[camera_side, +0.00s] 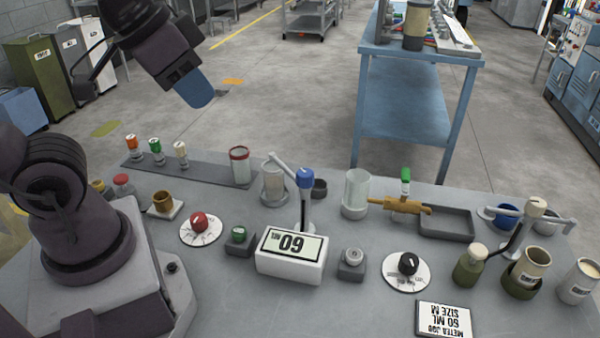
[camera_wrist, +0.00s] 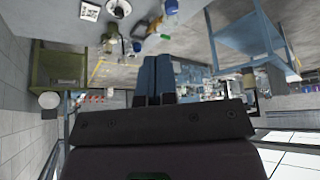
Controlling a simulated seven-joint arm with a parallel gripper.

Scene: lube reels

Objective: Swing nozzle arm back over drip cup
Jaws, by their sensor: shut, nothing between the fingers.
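The nozzle arm (camera_side: 287,166) is a thin pale bar on a post with a blue cap (camera_side: 305,178), behind the meter box reading 60. Its tip points back-left, over a clear beaker (camera_side: 273,185). A small dark cup (camera_side: 319,188), which looks like the drip cup, sits just right of the post, with no nozzle tip over it. My gripper (camera_side: 201,102) is high above the back left of the bench, far from the nozzle arm. Its blue fingers are together and empty; they show in the wrist view (camera_wrist: 154,75).
A second swing arm (camera_side: 535,208) with a cream knob stands at the right, among cups and green cans. A clear cylinder (camera_side: 355,194) and a tray (camera_side: 446,222) stand right of the dark cup. A red-rimmed jar (camera_side: 240,166) stands left of the beaker.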

